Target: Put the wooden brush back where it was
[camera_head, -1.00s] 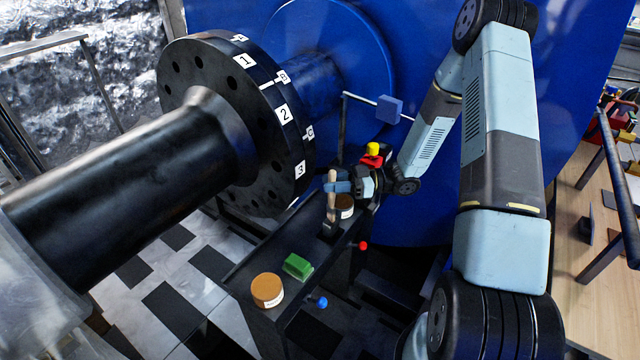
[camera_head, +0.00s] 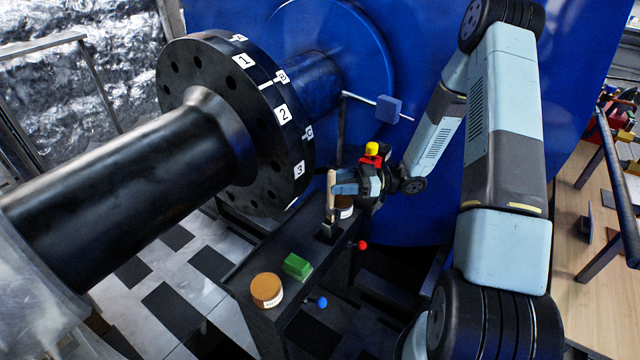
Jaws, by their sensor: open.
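The wooden brush (camera_head: 331,196) stands upright on the narrow dark shelf (camera_head: 262,262), with its pale handle up and its dark end down at the shelf's surface. My gripper (camera_head: 340,188) is open beside the upper handle, on its right. In this small view I cannot tell whether a finger still touches the handle or is partly around it. A brown-lidded tin (camera_head: 345,205) stands just behind the brush, partly hidden by my gripper.
A green block (camera_head: 297,266) and an orange-lidded tin (camera_head: 267,290) sit on the near part of the shelf. Red (camera_head: 362,245) and blue (camera_head: 321,302) knobs stick out from its side. The large black flange (camera_head: 225,110) rises close on the left.

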